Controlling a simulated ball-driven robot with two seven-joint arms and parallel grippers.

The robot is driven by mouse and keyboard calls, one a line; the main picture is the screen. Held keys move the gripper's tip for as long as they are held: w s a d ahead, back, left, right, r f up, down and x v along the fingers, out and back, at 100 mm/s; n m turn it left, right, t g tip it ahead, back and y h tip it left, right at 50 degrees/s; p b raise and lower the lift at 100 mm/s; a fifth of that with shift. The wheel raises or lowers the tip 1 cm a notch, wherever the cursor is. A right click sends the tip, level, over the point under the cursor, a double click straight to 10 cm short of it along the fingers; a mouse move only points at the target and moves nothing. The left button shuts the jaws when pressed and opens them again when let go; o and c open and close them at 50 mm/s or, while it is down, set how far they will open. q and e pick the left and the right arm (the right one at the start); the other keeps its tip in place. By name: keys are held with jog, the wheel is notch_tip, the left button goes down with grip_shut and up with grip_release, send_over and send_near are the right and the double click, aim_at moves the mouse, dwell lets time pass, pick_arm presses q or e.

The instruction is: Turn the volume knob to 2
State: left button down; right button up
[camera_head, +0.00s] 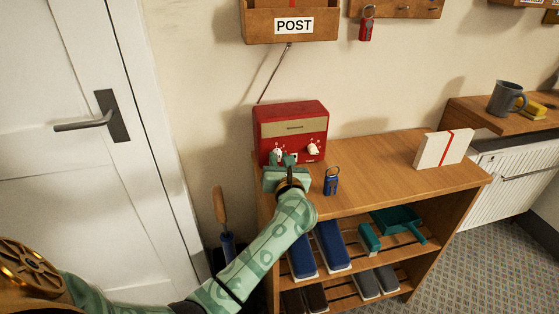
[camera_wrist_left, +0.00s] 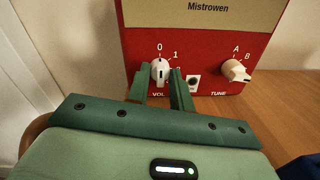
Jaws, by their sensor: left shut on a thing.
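The red radio (camera_head: 290,129) stands on the left end of the wooden shelf top. Its white volume knob (camera_wrist_left: 160,72) is at the lower left of its front, above the partly hidden label VOL. The knob's dark mark looks nearly upright, toward the 0; the 1 is to its upper right and the 2 is partly hidden by a finger. My left gripper (camera_wrist_left: 160,88) has its two green fingers on either side of the knob, closed on it. In the head view my left gripper (camera_head: 284,163) is in front of the radio's lower left. My right gripper is out of view.
The white tune knob (camera_wrist_left: 236,71) sits to the right on the radio. A blue padlock-like tag (camera_head: 331,182) stands on the shelf top (camera_head: 385,172) just right of my gripper. A white block with a red band (camera_head: 444,149) stands farther right. The shelf between them is clear.

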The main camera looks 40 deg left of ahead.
pick_arm(q)
jog(key=shift+r+m+p, duration=0.25)
jog(key=shift+m+p, duration=0.65)
jog(key=shift+p, duration=0.2)
jog(key=m+p, duration=0.2)
jog(key=shift+m, duration=0.3)
jog(key=m+p, duration=0.3)
jog(key=shift+d+m, duration=0.1)
jog(key=shift+m, duration=0.2)
jog(key=m+p, duration=0.2)
jog(key=shift+m+g, duration=0.3)
jog(key=m+p, duration=0.2)
jog(key=m, duration=0.2)
jog(key=shift+f, duration=0.15)
jog(key=m+p, duration=0.1)
jog(key=m, duration=0.3)
jog(key=shift+f, duration=0.15)
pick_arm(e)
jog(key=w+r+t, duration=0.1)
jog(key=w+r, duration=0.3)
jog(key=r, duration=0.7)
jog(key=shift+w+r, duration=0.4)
pick_arm(q)
jog(key=shift+m, duration=0.4)
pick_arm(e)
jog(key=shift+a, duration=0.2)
